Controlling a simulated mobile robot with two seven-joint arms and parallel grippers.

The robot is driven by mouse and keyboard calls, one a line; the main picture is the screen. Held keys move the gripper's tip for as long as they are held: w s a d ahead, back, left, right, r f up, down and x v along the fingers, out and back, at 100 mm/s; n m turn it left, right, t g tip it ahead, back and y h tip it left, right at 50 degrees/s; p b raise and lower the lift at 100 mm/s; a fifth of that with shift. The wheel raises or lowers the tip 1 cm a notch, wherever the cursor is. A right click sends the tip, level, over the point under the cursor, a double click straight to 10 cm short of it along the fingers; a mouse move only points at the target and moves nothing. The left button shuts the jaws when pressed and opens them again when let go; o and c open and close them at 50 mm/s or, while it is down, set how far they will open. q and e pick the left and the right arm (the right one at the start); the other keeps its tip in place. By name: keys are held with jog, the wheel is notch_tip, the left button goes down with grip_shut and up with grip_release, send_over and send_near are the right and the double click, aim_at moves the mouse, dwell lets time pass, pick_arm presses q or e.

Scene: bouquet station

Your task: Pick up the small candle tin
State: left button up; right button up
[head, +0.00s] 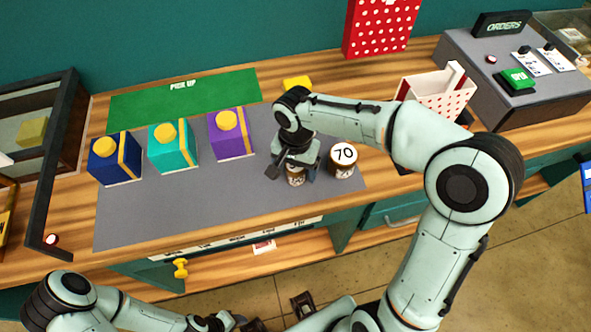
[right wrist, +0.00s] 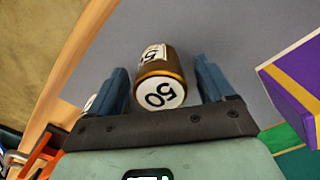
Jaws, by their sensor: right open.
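The small candle tin, brown with a white lid marked 50 (right wrist: 165,93), stands on the grey mat, partly hidden by my gripper in the head view (head: 296,175). My right gripper (head: 292,176) is open and points down over it. In the right wrist view the tin sits between the two blue fingers (right wrist: 168,92), with a gap visible on both sides. A larger tin marked 70 (head: 343,160) stands just right of the gripper in the head view. My left arm is low at the bottom left; its gripper (head: 240,322) is partly cut off by the frame edge.
Blue (head: 115,160), teal (head: 172,148) and purple (head: 231,134) boxes stand left on the grey mat (head: 130,220). A green pick-up mat (head: 130,112) lies behind them. A dotted bin (head: 440,95) and grey orders counter (head: 490,95) are right. The mat's front left is clear.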

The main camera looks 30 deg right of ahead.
jog(key=c, duration=1.2)
